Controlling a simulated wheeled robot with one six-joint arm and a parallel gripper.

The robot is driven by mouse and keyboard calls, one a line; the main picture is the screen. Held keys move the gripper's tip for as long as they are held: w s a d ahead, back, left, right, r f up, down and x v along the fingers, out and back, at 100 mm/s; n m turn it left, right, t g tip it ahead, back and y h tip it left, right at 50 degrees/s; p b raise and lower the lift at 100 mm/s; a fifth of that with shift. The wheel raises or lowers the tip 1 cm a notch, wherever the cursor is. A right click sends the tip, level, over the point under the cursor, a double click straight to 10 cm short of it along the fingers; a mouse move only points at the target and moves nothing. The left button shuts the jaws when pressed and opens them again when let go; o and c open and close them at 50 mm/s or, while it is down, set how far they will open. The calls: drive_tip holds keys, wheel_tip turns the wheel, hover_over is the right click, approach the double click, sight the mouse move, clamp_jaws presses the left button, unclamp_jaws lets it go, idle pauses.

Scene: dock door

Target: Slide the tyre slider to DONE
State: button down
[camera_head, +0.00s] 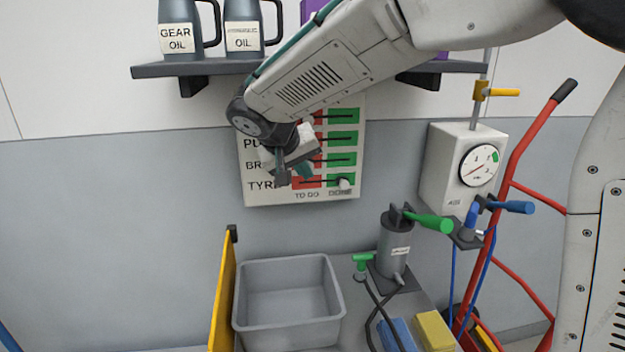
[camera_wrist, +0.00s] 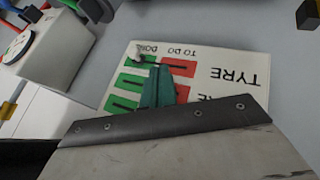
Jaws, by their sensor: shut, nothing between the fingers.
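The checklist board (camera_head: 252,192) hangs on the wall, with red TO DO patches and green DONE patches in rows. TYRE is the bottom row. Its pale slider knob (camera_head: 344,184) sits over the green DONE patch, at the right end of its slot; it also shows in the wrist view (camera_wrist: 138,57). My gripper (camera_head: 296,174) is shut and empty in front of the board, left of the knob and over the lower rows. In the wrist view its teal fingertips (camera_wrist: 158,86) appear apart from the knob. My arm and gripper hide part of the upper rows.
A shelf (camera_head: 300,68) with oil jugs (camera_head: 181,28) is above the board. Below stand a grey bin (camera_head: 288,318), a yellow panel (camera_head: 223,295) and a grey pump with a green handle (camera_head: 394,245). A gauge box (camera_head: 440,165) and red hand truck (camera_head: 515,160) are at right.

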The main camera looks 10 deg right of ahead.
drive_tip(key=shift+s+a+r, duration=0.15)
drive_tip(key=shift+s+r, duration=0.1)
drive_tip(key=shift+r, duration=0.05)
drive_tip(key=s+d+f+g+y, duration=0.1)
drive_tip(key=s+d, duration=0.4)
drive_tip(key=s, duration=0.6)
drive_tip(key=s+d+f+g+y, duration=0.1)
drive_tip(key=s+d, duration=0.4)
drive_tip(key=s, duration=0.7)
drive_tip(key=s+d+f+g+y, duration=0.2)
drive_tip(key=s+d, duration=0.3)
drive_tip(key=s, duration=0.6)
drive_tip(key=shift+s+f+y, duration=0.15)
drive_tip(key=shift+s+y, duration=0.2)
drive_tip(key=shift+y, duration=0.35)
